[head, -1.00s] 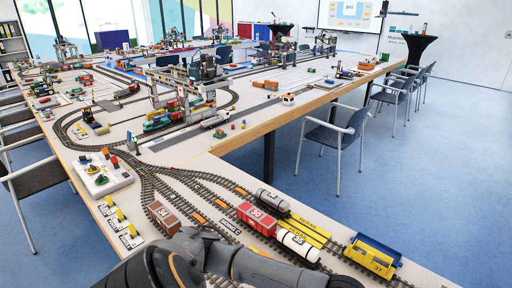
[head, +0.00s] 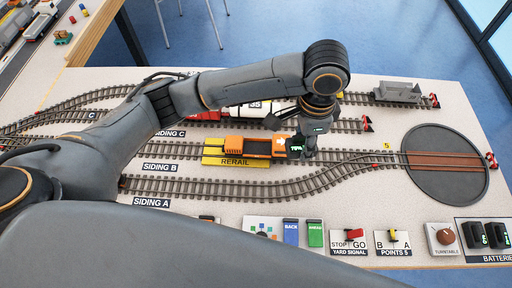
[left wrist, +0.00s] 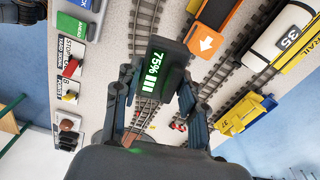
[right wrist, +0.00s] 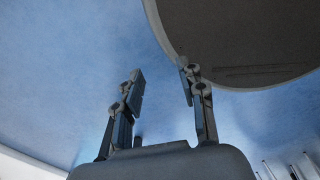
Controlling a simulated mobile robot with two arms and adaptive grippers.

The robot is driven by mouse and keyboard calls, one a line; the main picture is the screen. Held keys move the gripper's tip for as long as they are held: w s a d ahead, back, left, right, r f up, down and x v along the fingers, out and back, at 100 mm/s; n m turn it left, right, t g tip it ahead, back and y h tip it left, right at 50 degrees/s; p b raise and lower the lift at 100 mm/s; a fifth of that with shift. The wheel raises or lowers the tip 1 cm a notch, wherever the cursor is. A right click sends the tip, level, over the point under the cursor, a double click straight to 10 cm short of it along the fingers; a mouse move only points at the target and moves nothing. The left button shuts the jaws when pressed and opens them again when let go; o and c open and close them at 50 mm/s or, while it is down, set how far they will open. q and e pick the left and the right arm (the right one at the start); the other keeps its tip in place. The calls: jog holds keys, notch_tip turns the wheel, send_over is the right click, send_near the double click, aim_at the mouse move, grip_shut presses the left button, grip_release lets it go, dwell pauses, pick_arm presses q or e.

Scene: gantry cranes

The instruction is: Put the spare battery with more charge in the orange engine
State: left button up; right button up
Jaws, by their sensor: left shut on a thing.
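The orange engine (head: 236,142) stands on a track by the yellow RERAIL plate in the head view. Its end with a white arrow also shows in the left wrist view (left wrist: 210,35). My left gripper (head: 303,152) is shut on a dark battery (left wrist: 160,68), whose green display reads 75%. It holds the battery just right of the engine, apart from it in the left wrist view. Two dark batteries with green displays (head: 477,235) (head: 497,235) stand in the BATTERIES holder (head: 487,258); their readings are too small to tell. My right gripper (right wrist: 160,72) is open and empty.
A white tank wagon (head: 256,107) stands on the track behind the engine. A grey wagon (head: 398,93) is further back. The turntable (head: 445,180) is at right. Buttons and switches line the front edge (head: 350,240). A dark round surface (right wrist: 235,35) is near my right gripper.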

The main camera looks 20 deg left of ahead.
pick_arm(q)
jog(key=shift+w+d+r+m, duration=0.15)
jog(key=shift+d+r+m, duration=0.4)
jog(key=shift+d, duration=0.25)
jog(key=shift+r+m, duration=0.1)
jog(key=shift+m, duration=0.15)
jog(key=p, duration=0.2)
send_near(259, 148)
jog(key=s+d+r, duration=0.1)
jog(key=d+r, duration=0.2)
jog(key=d, duration=0.1)
jog(key=a+f, duration=0.2)
jog(key=f, duration=0.1)
jog(key=shift+w+a+f, duration=0.1)
jog(key=shift+w+f, duration=0.1)
jog(key=shift+f, duration=0.05)
jog(key=f, duration=0.1)
jog(key=a+f, duration=0.1)
jog(key=f, duration=0.1)
jog(key=a+f, duration=0.1)
jog(key=shift+w+f, duration=0.1)
jog(key=shift+f, duration=0.25)
grip_shut()
jog(key=shift+w+f, duration=0.15)
jog(key=shift+f, duration=0.3)
jog(key=shift+d+r, duration=0.1)
pick_arm(e)
jog(key=shift+d+r, duration=0.2)
jog(key=shift+r, duration=0.9)
